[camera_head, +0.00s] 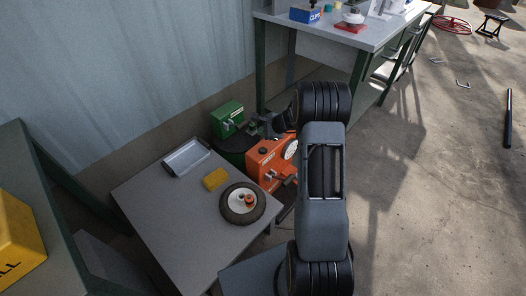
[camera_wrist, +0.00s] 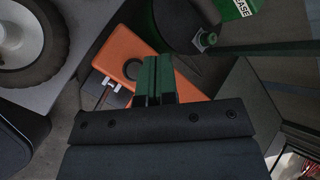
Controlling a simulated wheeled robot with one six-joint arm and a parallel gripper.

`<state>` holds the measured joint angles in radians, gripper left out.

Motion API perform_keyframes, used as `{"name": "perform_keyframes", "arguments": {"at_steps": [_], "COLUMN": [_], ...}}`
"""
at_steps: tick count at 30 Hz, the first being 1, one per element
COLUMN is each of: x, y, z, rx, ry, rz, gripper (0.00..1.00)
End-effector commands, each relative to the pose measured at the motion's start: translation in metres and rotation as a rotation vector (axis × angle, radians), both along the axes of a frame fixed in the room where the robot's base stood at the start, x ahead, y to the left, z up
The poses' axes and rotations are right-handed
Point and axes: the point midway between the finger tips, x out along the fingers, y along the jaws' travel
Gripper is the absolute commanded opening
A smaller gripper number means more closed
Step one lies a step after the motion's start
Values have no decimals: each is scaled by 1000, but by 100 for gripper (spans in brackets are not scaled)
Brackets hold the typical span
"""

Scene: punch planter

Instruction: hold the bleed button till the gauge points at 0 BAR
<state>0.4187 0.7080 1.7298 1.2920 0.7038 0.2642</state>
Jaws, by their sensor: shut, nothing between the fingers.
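The orange machine (camera_head: 267,158) stands on the floor beside the grey table. A white round gauge (camera_head: 290,149) is on its right side; its needle and marks are too small to read. In the wrist view the orange case (camera_wrist: 118,55) lies behind my fingers, with a dark round part (camera_wrist: 134,69) just left of the fingertips. I cannot tell whether that part is the bleed button. My gripper (camera_wrist: 157,62) is shut and empty, its green fingers overlapping the case in view; contact cannot be told. In the head view my arm's dark end is above and behind the machine.
The grey table (camera_head: 150,215) holds a metal tray (camera_head: 186,157), a yellow block (camera_head: 215,179) and a wheel (camera_head: 233,208). A green box (camera_head: 227,118) stands behind the machine. A workbench (camera_head: 340,40) is at the back. The floor (camera_head: 430,190) at right is mostly clear.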

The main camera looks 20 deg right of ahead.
Motion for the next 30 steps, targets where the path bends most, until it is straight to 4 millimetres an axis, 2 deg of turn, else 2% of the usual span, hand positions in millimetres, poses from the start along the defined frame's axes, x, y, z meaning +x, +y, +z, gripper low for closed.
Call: {"name": "perform_keyframes", "arguments": {"at_steps": [1, 15, 20, 30], "x": [0, 0, 0, 0], "y": [0, 0, 0, 0], "z": [-9, -66, -74, -73], "rx": [1, 0, -1, -1], "ry": [1, 0, 0, 0], "rz": [0, 0, 1, 1], "gripper": [0, 0, 0, 0]}}
